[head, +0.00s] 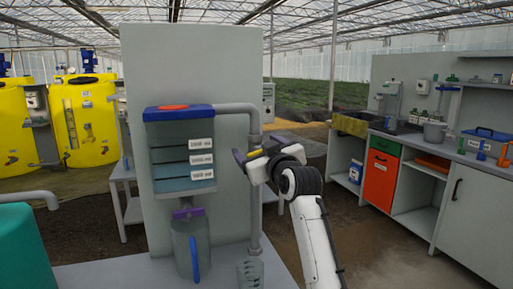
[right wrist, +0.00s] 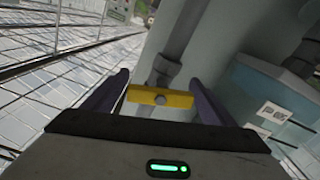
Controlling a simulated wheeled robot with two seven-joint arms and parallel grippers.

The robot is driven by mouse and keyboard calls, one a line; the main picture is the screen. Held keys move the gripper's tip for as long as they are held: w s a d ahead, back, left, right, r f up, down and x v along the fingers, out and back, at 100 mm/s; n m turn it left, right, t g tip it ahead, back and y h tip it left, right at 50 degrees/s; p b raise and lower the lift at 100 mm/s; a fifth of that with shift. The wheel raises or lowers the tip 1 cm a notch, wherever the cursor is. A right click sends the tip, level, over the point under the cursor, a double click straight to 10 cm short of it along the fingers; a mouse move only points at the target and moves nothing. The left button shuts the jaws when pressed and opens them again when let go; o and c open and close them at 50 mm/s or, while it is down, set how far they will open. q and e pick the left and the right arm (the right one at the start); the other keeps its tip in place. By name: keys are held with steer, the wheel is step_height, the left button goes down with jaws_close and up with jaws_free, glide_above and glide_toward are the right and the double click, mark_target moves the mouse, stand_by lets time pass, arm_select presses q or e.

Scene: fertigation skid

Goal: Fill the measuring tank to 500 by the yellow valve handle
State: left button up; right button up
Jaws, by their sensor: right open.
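The measuring tank (head: 165,160) is a see-through box with a blue lid, fixed to a grey panel. It bears three white labels; their print is too small to read surely. It looks blue-grey inside, and I cannot tell the exact liquid level. The yellow valve handle (right wrist: 160,98) sits on the grey pipe right of the tank, partly hidden by my right gripper in the head view. My right gripper (right wrist: 158,92) is open, its purple fingers on either side of the handle with gaps showing. I see no clear contact. My left gripper is out of view.
A purple handle (head: 187,213) is under the tank, above a clear jug (head: 183,245) with a blue grip. A clear beaker (head: 250,272) stands under the pipe. A teal vessel (head: 22,250) is at the left. A workbench with cabinets (head: 465,205) stands at the right.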

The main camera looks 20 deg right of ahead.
steer(key=shift+w, duration=0.2)
steer(key=c, duration=1.1)
steer(key=shift+o, duration=0.2)
steer(key=m+p, duration=0.1)
steer(key=p, duration=0.2)
steer(key=shift+r, duration=0.35)
steer(key=shift+m+p, duration=0.6)
steer(key=shift+p, duration=0.05)
steer(key=shift+f+m+p, duration=0.2)
steer(key=shift+m+p, duration=0.25)
steer(key=shift+m, duration=0.05)
steer(key=shift+f, duration=0.15)
steer(key=o, duration=1.1)
steer(key=shift+c, duration=0.2)
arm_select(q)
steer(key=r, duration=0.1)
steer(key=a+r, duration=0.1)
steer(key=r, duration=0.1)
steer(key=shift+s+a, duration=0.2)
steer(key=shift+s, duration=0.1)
